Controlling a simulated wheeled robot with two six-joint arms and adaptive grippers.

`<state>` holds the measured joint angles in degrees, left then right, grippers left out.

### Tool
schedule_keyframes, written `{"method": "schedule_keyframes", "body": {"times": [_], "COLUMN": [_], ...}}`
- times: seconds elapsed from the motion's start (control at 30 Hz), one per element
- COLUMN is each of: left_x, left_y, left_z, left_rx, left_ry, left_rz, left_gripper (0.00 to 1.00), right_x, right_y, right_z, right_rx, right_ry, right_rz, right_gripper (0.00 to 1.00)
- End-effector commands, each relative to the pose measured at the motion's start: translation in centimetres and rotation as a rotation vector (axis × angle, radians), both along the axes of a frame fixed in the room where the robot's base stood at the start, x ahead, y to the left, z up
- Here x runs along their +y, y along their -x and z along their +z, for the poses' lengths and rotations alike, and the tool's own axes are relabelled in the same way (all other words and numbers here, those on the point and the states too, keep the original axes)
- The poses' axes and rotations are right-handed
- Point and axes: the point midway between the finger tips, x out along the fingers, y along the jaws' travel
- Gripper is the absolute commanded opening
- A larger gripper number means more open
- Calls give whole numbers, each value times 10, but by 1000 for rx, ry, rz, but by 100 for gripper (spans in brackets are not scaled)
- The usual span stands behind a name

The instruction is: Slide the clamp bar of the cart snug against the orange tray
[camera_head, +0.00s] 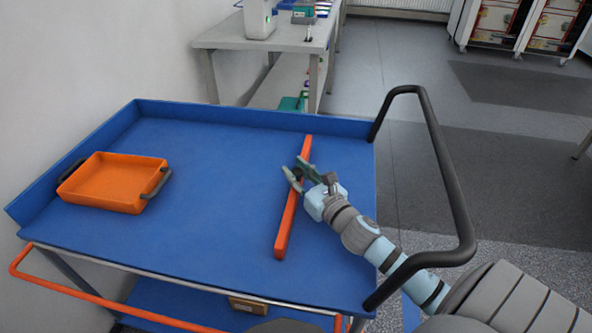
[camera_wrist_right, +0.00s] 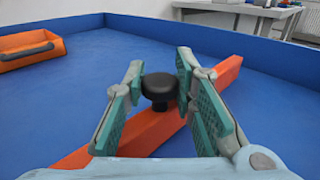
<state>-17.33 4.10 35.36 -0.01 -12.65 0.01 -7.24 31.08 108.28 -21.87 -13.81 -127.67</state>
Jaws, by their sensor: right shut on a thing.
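The orange tray (camera_head: 112,182) with dark handles sits at the left of the blue cart top (camera_head: 215,200), and also shows at the upper left of the right wrist view (camera_wrist_right: 28,52). The clamp bar (camera_head: 286,225), a long orange bar, lies across the right half of the cart top. A wide stretch of blue surface separates it from the tray. My right gripper (camera_head: 298,175) reaches in from the right and is shut on the bar's black knob (camera_wrist_right: 160,88), which shows between its green finger pads in the wrist view. My left gripper is not in view.
The cart top has raised blue rims (camera_head: 250,117) at the back and left. A black push handle (camera_head: 447,170) stands at its right end, near my arm. A white bench (camera_head: 275,42) stands behind the cart. The surface between bar and tray is clear.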

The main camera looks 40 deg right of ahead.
Motion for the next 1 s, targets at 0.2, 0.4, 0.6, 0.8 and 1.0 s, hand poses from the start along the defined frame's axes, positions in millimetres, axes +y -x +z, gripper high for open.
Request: {"method": "schedule_keyframes", "body": {"times": [0.2, 0.4, 0.6, 0.8, 1.0], "left_x": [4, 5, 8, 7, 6], "left_y": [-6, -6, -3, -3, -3], "left_z": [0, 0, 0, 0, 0], "left_rx": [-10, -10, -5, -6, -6], "left_ry": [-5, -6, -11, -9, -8], "left_rz": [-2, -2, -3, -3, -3], "left_gripper": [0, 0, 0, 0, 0], "right_x": [0, 1, 1, 2, 3], "right_y": [0, -1, 4, 38, 70], "right_z": [-1, -1, -2, -3, -2], "right_rx": [2, 1, 3, 8, 5], "right_ry": [3, 1, 3, 8, 5], "right_rz": [1, 4, 3, 5, 4], "right_gripper": [37, 45, 45, 45, 45]}}
